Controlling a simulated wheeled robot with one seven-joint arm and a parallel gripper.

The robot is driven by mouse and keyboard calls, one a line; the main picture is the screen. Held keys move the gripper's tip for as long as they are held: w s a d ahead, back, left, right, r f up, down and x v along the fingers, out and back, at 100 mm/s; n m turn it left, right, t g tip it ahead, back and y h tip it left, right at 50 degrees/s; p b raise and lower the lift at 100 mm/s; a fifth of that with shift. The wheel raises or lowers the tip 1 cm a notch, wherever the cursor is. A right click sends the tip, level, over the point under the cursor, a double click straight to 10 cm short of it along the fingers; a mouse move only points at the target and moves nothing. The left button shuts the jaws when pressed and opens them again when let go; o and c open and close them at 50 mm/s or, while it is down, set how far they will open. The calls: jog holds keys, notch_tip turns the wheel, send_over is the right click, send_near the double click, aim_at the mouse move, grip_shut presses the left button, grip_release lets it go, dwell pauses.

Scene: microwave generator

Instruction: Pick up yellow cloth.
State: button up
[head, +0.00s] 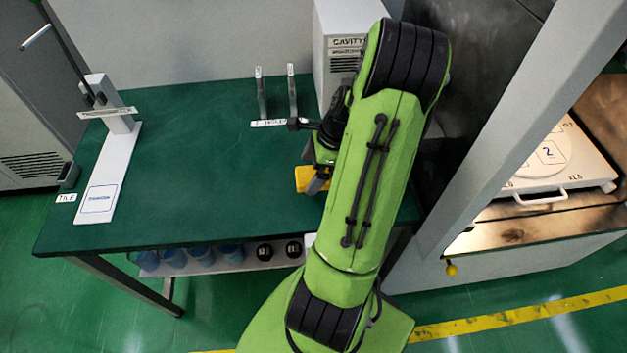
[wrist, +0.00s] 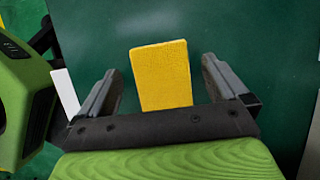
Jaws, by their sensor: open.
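The yellow cloth (wrist: 161,76) is a flat folded rectangle lying on the green table. In the wrist view it lies between and slightly beyond the two fingers of my gripper (wrist: 160,80). My gripper is open, with a gap on both sides of the cloth. In the head view only part of the yellow cloth (head: 306,180) shows, left of my green arm, which hides the rest. My gripper (head: 318,183) is partly hidden there too, right by the cloth. I cannot tell its exact height above the table.
The green table (head: 200,180) is mostly clear to the left. A white stand (head: 112,165) is at its left, two upright posts (head: 276,95) and a white CAVITY box (head: 340,50) at the back. A metal-lined chamber with a white tray (head: 550,165) is at the right.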

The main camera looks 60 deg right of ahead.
aim_at(309, 175)
jog(key=shift+x, duration=0.95)
jog(key=shift+r, duration=0.1)
jog(key=shift+c, duration=0.2)
jog(key=c, duration=1.1)
notch_tip(309, 175, up, 10)
jog(key=p, duration=0.3)
